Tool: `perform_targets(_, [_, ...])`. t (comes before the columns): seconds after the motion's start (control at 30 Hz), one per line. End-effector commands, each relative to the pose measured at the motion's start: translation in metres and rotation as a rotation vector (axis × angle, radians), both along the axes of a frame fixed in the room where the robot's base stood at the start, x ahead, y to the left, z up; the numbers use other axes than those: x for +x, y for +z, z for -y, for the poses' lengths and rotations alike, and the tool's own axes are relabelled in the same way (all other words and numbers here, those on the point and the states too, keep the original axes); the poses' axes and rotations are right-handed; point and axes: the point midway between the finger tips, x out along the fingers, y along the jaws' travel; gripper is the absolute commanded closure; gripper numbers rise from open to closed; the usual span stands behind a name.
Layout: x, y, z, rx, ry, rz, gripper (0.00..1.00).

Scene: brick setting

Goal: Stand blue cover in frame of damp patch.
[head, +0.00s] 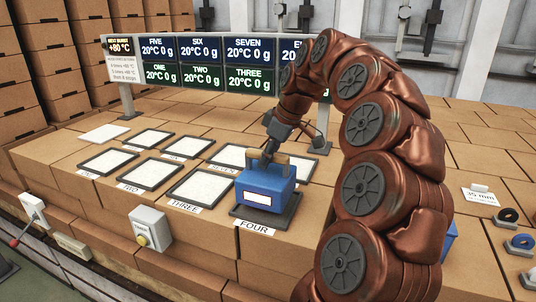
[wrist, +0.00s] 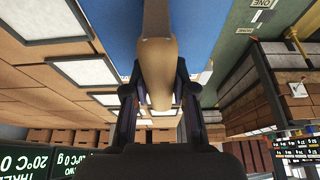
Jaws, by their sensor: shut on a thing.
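The blue cover (head: 282,186) is a box with a pale front label and a tan handle (head: 281,159). My gripper (head: 268,153) is shut on this handle from above. In the wrist view, the handle (wrist: 155,55) lies between the fingers of my gripper (wrist: 157,92), and the blue top of the cover (wrist: 105,22) fills the upper middle. The cover is upright at the dark frame (head: 246,213) labelled FOUR. I cannot tell whether it rests there or hangs just above. Nothing visible marks which patch is damp; the shown board readings are all 20°C 0 g.
Several dark-framed white patches lie left of and behind the cover, including THREE (head: 200,187). The readout board (head: 205,63) stands behind them, its right part hidden by my arm. A grey box with a yellow button (head: 150,228) is on the front face. Another blue thing (head: 449,240) is partly hidden right.

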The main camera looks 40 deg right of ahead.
Motion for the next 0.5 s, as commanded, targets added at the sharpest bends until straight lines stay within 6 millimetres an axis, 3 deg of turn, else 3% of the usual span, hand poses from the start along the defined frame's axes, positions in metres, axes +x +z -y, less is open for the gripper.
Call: perform_targets(0.5, [0.0,-0.026,0.0,0.001,-0.002,0.004,1.0])
